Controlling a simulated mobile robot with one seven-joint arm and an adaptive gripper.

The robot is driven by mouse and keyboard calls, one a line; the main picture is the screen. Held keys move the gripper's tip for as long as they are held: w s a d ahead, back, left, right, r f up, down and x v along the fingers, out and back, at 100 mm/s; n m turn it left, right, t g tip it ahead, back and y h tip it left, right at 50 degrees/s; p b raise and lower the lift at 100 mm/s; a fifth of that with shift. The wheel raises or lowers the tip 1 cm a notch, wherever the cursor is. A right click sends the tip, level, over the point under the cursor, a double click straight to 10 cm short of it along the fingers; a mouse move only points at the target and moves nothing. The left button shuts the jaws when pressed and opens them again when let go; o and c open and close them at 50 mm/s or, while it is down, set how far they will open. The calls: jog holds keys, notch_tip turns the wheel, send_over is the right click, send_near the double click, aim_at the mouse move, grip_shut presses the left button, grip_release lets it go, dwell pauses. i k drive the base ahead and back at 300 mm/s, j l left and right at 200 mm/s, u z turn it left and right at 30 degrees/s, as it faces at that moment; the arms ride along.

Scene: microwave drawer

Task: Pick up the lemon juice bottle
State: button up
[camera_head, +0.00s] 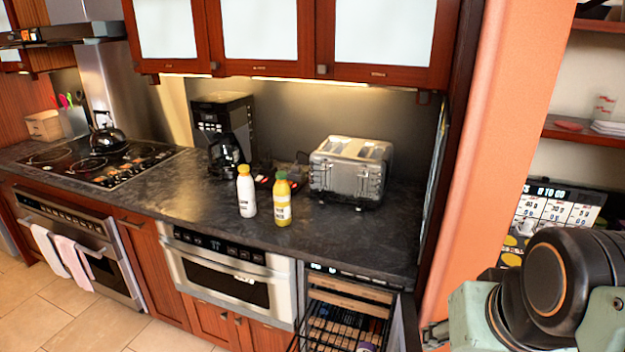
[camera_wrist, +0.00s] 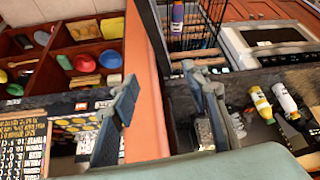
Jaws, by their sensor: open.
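Two bottles stand upright side by side on the dark counter. In the wrist view the yellow bottle (camera_wrist: 262,104) and the white bottle (camera_wrist: 286,99) show at the right, outside the jaws. My gripper (camera_wrist: 165,88) is open and empty, its fingers wide apart, well away from the bottles. In the head view my arm fills the lower right corner.
A toaster (camera_head: 350,170) stands right behind the yellow bottle, and a coffee maker (camera_head: 222,130) stands behind to the left. Upper cabinets (camera_head: 268,68) overhang the counter. An orange wall post (camera_head: 490,150) rises between the counter and my arm. The counter's front is clear.

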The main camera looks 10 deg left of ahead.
aim_at(245, 185)
jog(key=k+j, duration=0.1)
jog(key=j, duration=0.25)
jog(key=j+z, duration=0.1)
jog(key=j, duration=0.25)
jog(key=j+z, duration=0.15)
jog(key=j, duration=0.65)
